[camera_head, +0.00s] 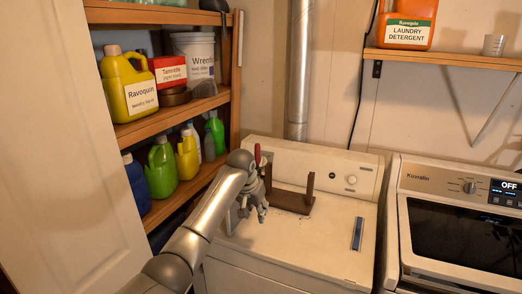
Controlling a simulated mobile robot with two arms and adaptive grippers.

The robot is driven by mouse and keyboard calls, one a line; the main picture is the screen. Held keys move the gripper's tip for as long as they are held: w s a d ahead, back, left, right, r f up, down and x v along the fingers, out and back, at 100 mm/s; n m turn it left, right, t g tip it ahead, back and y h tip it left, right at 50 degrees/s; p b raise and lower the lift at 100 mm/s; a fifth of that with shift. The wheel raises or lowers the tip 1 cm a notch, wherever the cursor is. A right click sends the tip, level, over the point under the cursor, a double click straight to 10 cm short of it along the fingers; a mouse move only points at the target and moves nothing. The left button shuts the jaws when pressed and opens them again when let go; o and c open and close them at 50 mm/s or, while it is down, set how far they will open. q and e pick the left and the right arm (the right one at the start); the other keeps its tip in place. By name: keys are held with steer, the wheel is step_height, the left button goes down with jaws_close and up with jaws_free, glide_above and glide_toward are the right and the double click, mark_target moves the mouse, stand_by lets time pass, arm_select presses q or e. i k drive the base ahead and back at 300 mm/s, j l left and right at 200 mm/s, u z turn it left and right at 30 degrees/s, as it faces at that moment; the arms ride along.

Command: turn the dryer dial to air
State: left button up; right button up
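A white machine (300,240) stands in the middle with a metal duct behind it. Its back panel carries a round white dial (351,180) and a small dark knob beside it. A second white machine (395,260) at the right has a dial (470,187) and a display (505,193) reading OFF. The frames do not clearly show which one is the dryer, and the dial markings are too small to read. My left gripper (262,214) hangs over the left part of the middle machine's top, left of its dial and apart from it. Its finger opening is unclear. My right gripper is out of view.
A dark brown wooden stand (290,201) sits on the middle machine, close right of my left gripper. A red upright thing (257,154) shows behind my arm. Shelves (185,104) with bottles fill the left. Right of the stand, the machine top is mostly clear.

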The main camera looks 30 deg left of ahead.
mark_target(263, 161)
steer(key=i+j, duration=0.55)
steer(key=i, duration=0.2)
steer(key=i+j, duration=0.6)
steer(key=i, duration=0.15)
